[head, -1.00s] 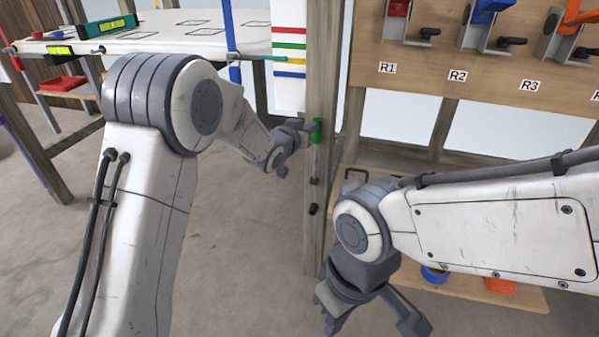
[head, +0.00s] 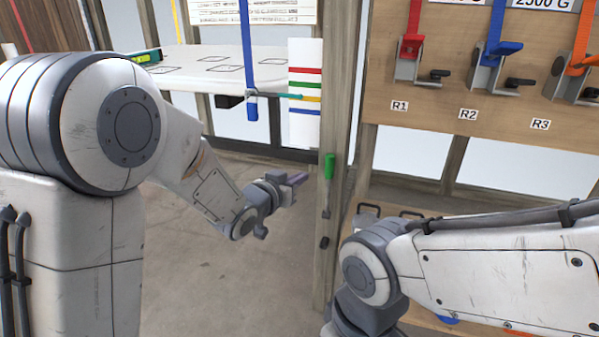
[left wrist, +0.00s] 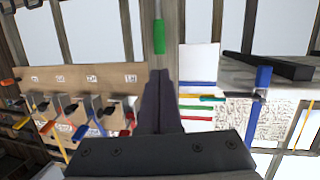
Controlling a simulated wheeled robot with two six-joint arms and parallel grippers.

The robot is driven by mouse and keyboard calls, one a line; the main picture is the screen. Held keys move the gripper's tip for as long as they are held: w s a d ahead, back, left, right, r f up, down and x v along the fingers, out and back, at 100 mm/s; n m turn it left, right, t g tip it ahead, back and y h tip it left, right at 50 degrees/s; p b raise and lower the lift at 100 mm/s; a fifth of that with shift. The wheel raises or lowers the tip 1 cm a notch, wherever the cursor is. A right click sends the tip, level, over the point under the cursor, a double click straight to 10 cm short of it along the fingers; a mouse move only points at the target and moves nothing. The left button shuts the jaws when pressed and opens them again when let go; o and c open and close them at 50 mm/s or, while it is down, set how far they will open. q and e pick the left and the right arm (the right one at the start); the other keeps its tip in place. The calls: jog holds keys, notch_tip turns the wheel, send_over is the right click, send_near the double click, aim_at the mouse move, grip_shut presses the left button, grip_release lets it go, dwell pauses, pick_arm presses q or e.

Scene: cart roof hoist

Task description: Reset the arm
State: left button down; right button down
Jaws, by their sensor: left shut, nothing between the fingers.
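My left gripper (head: 298,179) is in the middle of the head view, shut and empty, its fingertips pointing right toward the wooden post (head: 338,110). In the left wrist view its dark fingers (left wrist: 160,88) lie together with nothing between them. A green-handled tool (head: 329,167) is on the post, just right of the fingertips and apart from them in the picture. The green handle also shows in the left wrist view (left wrist: 159,38), above the fingertips. My right arm comes in from the right; its fingers are below the picture edge.
A white roof panel (head: 205,80) is at the back left, with a blue strap (head: 249,60) and a colour-striped card (head: 305,95) beside it. A wooden board (head: 425,85) at right carries ratchets with red, blue and orange straps. Open floor lies below my left gripper.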

pick_arm(q)
jog(key=s+a+f+m+g+y, duration=0.15)
jog(key=s+g, duration=0.35)
jog(key=s, duration=0.7)
jog(key=s+f+g+y, duration=0.3)
jog(key=s+g, duration=0.1)
jog(key=s, duration=0.8)
jog(key=s+a+f+m+g+y, duration=0.1)
jog(key=s+f+g+y, duration=0.3)
jog(key=s, duration=0.9)
notch_tip(320, 180, up, 27)
jog(key=h+p, duration=0.2)
jog(key=p, duration=2.3)
jog(key=shift+w+g+p, duration=0.25)
jog(key=shift+g+p, duration=0.05)
jog(key=shift+p, duration=0.1)
jog(key=shift+d+f, duration=0.1)
jog(key=shift+f, duration=0.05)
